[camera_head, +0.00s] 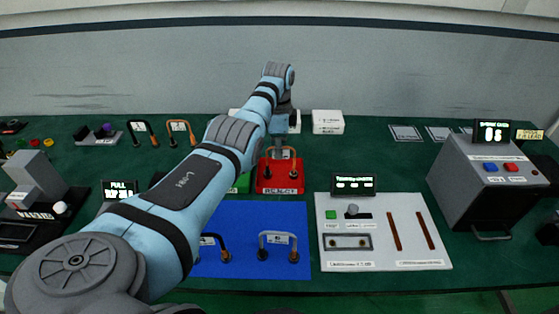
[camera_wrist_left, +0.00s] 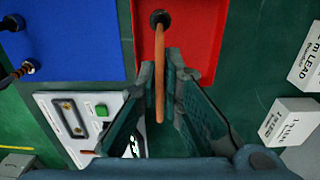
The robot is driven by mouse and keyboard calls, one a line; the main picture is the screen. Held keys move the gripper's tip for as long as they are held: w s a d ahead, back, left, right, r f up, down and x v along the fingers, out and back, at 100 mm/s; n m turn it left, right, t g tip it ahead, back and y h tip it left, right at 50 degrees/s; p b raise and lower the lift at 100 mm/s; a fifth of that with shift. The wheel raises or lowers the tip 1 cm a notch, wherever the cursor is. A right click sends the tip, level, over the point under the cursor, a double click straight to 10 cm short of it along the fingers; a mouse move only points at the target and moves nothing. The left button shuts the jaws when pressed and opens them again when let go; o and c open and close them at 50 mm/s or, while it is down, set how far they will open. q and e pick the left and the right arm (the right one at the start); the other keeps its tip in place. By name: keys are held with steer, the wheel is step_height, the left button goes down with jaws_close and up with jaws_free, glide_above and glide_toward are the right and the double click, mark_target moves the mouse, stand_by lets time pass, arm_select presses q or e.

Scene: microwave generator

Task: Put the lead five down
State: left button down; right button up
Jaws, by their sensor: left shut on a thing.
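An orange lead (camera_head: 292,153) with a small white label stands in an arch over the red tray (camera_head: 281,190). In the left wrist view the lead (camera_wrist_left: 159,95) runs between my fingers, and its dark end is against the red tray (camera_wrist_left: 205,22). My left gripper (camera_head: 281,143) is shut on the lead, low over the tray; it also shows in the left wrist view (camera_wrist_left: 163,62). My arm and gripper hide part of the lead and the tray's surroundings. I cannot tell whether the lead's weight rests on the tray. My right gripper is out of view.
A grey machine (camera_head: 460,190) stands at right. Black (camera_head: 133,124) and orange (camera_head: 180,124) leads stand at back left.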

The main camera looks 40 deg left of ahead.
arm_select(q)
step_height(320, 180, down, 3)
steer(key=shift+d+f+b, duration=0.15)
steer(key=shift+b, duration=0.25)
steer(key=c, duration=2.2)
jaws_free()
steer(key=shift+f, duration=0.15)
steer(key=o, duration=0.4)
steer(key=shift+s, duration=0.1)
steer(key=shift+o, duration=0.2)
step_height(320, 180, up, 12)
steer(key=shift+r+p, duration=0.25)
steer(key=shift+p, duration=0.55)
